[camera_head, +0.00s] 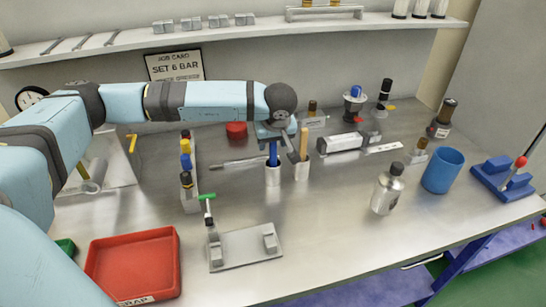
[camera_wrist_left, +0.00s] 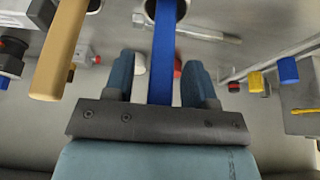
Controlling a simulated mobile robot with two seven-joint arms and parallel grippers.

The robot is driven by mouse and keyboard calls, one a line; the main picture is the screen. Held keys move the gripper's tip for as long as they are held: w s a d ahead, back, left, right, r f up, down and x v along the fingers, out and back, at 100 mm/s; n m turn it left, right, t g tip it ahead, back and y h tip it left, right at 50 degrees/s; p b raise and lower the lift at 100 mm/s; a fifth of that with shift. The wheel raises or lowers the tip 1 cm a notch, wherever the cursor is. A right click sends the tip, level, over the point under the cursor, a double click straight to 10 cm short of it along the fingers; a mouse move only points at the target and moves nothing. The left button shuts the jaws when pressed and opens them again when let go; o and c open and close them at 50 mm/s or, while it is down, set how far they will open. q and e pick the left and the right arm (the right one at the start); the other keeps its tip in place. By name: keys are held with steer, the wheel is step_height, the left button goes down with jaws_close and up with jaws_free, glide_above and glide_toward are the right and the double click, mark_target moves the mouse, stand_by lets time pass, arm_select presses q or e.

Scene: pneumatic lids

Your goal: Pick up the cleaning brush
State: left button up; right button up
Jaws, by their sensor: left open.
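Two upright handles stand in metal cups mid-table. One is a blue handle (camera_head: 273,158) in a cup (camera_head: 273,177); the other is a tan wooden handle (camera_head: 304,143) in a cup (camera_head: 302,171) just to its right. Bristles are hidden, so I cannot tell which is the cleaning brush. My left gripper (camera_head: 277,150) is open over the blue handle. In the left wrist view, the blue handle (camera_wrist_left: 163,45) runs between the open fingers (camera_wrist_left: 160,76), with gaps on both sides. The wooden handle (camera_wrist_left: 60,50) is outside the fingers, on the left. My right gripper is not in view.
A steel bottle (camera_head: 387,190) and a blue cup (camera_head: 443,171) stand to the right. A red tray (camera_head: 135,264) and a metal fixture plate (camera_head: 245,248) lie at the front. A row of fittings (camera_head: 187,175) stands left of the cups. A shelf (camera_head: 240,36) spans the back.

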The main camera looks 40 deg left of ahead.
arm_select(q)
steer(key=shift+c, duration=0.2)
jaws_close()
steer(key=shift+r, duration=0.15)
